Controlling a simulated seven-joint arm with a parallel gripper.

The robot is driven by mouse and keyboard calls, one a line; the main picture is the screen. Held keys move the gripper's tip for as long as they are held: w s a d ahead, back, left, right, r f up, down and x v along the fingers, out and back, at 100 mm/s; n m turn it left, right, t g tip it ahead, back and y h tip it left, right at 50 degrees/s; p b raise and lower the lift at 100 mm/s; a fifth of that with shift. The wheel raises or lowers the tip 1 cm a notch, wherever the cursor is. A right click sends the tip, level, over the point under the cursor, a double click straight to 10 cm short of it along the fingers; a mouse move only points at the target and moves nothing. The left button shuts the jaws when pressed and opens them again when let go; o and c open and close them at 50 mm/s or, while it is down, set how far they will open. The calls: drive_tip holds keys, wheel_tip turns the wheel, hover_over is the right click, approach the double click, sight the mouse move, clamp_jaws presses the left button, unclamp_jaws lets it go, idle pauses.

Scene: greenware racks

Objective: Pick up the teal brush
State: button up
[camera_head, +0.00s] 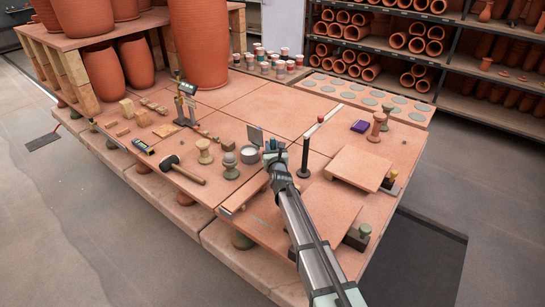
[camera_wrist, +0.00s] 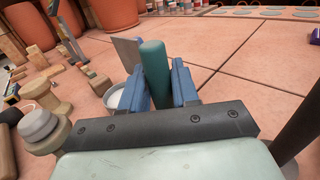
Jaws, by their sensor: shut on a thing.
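The teal brush (camera_wrist: 154,66) shows in the wrist view as an upright, round-topped teal cylinder. My gripper (camera_wrist: 160,88) has one blue finger on each side of it and is shut on it. The brush's top stands above the fingertips, and its lower part is hidden behind the gripper body. In the head view my gripper (camera_head: 273,147) is over the middle of the table, and the brush cannot be made out clearly there. I cannot tell whether the brush touches anything below.
A pale round bowl (camera_head: 249,154) and a flat grey plate (camera_head: 255,135) stand close to the left of my gripper. A dark upright post (camera_head: 304,158) stands close to the right.

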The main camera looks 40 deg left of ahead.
sight(273, 138)
clamp_jaws()
wheel_tip(273, 138, up, 7)
drive_tip(key=shift+r, duration=0.1)
drive_tip(key=v, duration=1.7)
drive_tip(key=w+d+r+m+t+h, duration=0.1)
drive_tip(key=w+d+r+h, duration=0.15)
drive_tip(key=w+d, duration=0.55)
drive_tip(key=w+d+r+m+t+h, duration=0.1)
drive_tip(key=w+d+r+m+t, duration=0.2)
drive_tip(key=d, duration=1)
drive_tip(key=w+d+r+h, duration=0.2)
drive_tip(key=w+d+r, duration=0.1)
drive_tip(key=w+d, duration=0.55)
drive_tip(key=w+d+r+m+h, duration=0.1)
drive_tip(key=d+r+m+h, duration=0.1)
drive_tip(key=d, duration=1.4)
drive_tip(key=w+d+r+m+t+h, duration=0.1)
drive_tip(key=d+r+h, duration=0.4)
drive_tip(key=d, duration=1.2)
drive_tip(key=shift+d+m, duration=0.35)
drive_tip(key=shift+m, duration=0.55)
drive_tip(key=shift+w, duration=0.15)
